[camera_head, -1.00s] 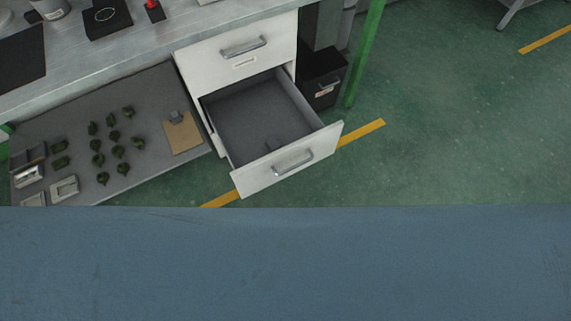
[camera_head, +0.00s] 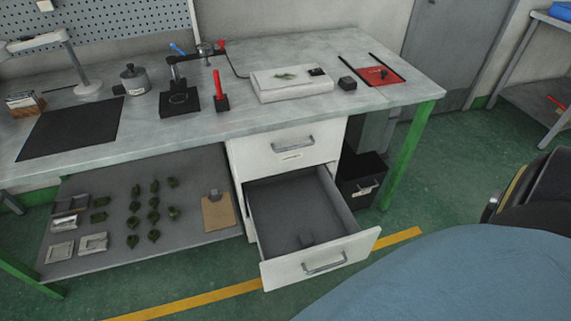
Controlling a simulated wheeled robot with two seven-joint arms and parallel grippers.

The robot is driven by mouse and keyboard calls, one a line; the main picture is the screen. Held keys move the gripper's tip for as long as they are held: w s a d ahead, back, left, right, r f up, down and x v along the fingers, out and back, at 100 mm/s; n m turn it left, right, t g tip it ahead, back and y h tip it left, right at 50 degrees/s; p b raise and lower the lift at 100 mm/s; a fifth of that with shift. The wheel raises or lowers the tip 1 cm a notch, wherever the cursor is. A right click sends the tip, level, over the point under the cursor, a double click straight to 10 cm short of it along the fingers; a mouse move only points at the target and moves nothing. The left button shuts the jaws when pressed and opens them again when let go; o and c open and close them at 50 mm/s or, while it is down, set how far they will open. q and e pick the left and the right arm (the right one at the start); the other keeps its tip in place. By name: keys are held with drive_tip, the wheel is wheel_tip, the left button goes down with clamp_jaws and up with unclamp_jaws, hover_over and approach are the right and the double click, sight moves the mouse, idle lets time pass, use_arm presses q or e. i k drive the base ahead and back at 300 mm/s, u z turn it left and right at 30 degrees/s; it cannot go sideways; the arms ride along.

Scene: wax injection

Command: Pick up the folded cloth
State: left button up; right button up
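I cannot make out a folded cloth with certainty in this view. Neither of my grippers is in view.
The workbench (camera_head: 225,117) carries a lamp, a pot, a black mat and a white slab (camera_head: 290,84). Below, an open drawer (camera_head: 300,210) juts out beside a lower shelf (camera_head: 105,180) of green pieces. A large blue surface covers the lower right.

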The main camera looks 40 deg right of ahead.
sight(305, 239)
drive_tip(key=u, duration=0.1)
drive_tip(key=k, duration=0.7)
drive_tip(key=z, duration=1.25)
drive_tip(key=i, duration=0.5)
